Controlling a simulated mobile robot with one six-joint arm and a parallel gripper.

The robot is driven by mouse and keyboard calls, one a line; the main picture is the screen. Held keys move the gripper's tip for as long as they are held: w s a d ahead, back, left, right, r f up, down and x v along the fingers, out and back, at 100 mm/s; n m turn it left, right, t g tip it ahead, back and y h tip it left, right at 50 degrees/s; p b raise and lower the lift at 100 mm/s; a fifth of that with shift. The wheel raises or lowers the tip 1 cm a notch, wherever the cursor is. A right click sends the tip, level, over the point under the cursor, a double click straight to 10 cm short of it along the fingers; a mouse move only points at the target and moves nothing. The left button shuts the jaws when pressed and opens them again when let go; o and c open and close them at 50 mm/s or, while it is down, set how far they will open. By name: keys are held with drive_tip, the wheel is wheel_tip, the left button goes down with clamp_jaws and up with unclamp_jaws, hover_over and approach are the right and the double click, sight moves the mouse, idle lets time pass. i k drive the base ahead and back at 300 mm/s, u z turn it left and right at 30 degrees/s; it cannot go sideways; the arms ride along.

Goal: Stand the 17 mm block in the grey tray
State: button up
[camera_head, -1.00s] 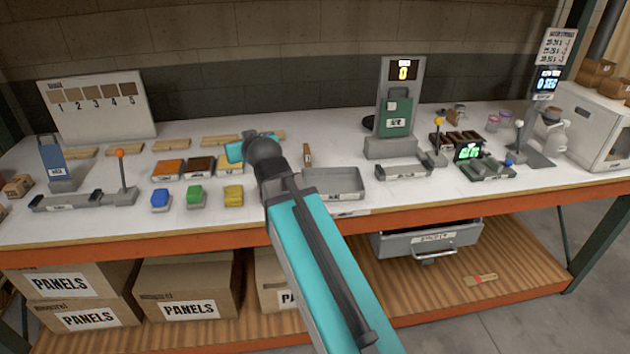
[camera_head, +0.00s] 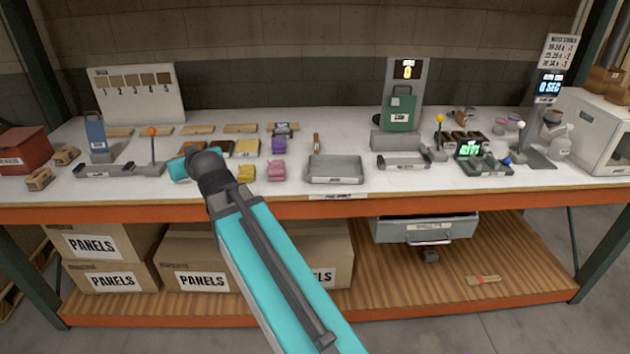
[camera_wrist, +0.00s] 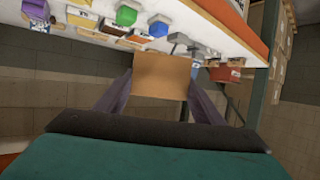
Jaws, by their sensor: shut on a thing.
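The grey tray (camera_head: 352,179) is a shallow open box near the table's front edge, right of my arm in the head view. It looks empty. My gripper (camera_wrist: 161,84) is shut on a flat tan block (camera_wrist: 162,76), which shows between its two fingers in the wrist view. The block is held above the floor or bench, apart from any surface I can make out. No size marking on it is readable. In the head view my wrist hides the gripper and block, left of the tray.
A yellow block (camera_head: 246,173) and a pink block (camera_head: 277,170) stand left of the tray. A small upright brown piece (camera_head: 316,142) stands behind it. A red bin (camera_head: 22,150) is far left.

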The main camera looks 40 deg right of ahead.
sight(336, 172)
drive_tip(key=u, duration=0.2)
drive_tip(key=k, duration=0.45)
drive_tip(key=u, duration=0.7)
drive_tip(key=k, duration=0.65)
drive_tip(key=u, duration=0.25)
drive_tip(key=i, duration=1.1)
drive_tip(key=z, duration=0.45)
drive_tip(key=i, duration=0.85)
drive_tip(key=z, duration=0.1)
